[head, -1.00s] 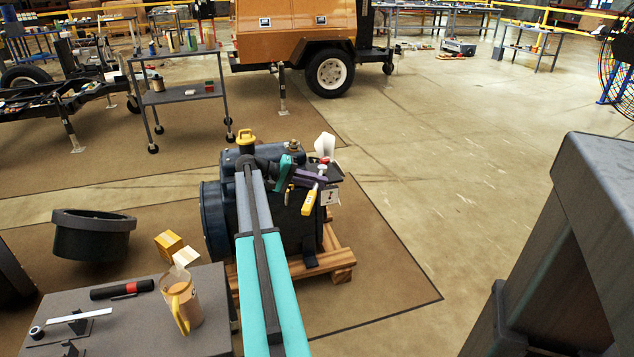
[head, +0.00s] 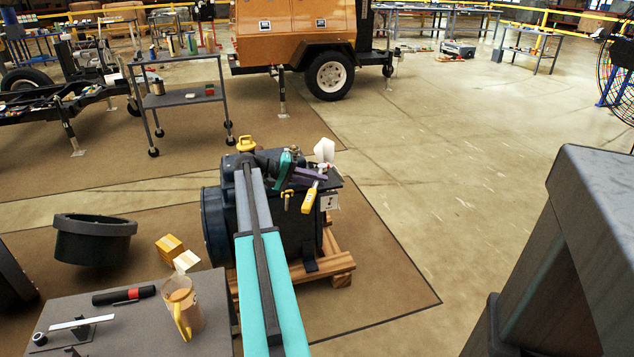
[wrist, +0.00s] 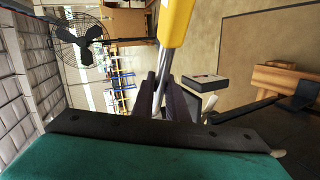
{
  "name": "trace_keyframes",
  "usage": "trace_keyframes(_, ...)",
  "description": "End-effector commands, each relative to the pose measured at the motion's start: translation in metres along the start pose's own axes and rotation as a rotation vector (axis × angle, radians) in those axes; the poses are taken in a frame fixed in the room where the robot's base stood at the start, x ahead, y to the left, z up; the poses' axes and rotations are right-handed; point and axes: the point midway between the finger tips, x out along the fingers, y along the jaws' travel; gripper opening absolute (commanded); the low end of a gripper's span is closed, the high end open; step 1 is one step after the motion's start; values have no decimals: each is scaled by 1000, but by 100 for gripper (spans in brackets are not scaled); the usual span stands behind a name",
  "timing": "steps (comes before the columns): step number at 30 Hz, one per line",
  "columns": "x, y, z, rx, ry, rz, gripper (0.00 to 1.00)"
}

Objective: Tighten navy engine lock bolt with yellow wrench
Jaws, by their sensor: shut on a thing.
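The navy engine (head: 214,225) sits on a wooden pallet in the middle of the head view. My gripper (head: 316,178) is at its upper right side, shut on the yellow wrench (head: 310,198). In the wrist view, the dark fingers (wrist: 163,97) close around the wrench's grey metal shaft, and its yellow handle (wrist: 175,22) extends to the top edge. In the head view the handle hangs down, slightly tilted, beside the engine. I cannot make out the lock bolt or whether the wrench's working end touches it.
A dark post (head: 590,240) fills the right foreground. The floor right of the engine is clear.

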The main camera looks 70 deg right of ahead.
Motion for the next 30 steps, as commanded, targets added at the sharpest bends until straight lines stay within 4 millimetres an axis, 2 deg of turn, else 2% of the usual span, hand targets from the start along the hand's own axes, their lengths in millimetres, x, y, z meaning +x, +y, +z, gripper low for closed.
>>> trace_keyframes(15, -8, 21, -3, 1, 1, 2, 0)
trace_keyframes(30, -8, 23, -4, 1, 1, 2, 0)
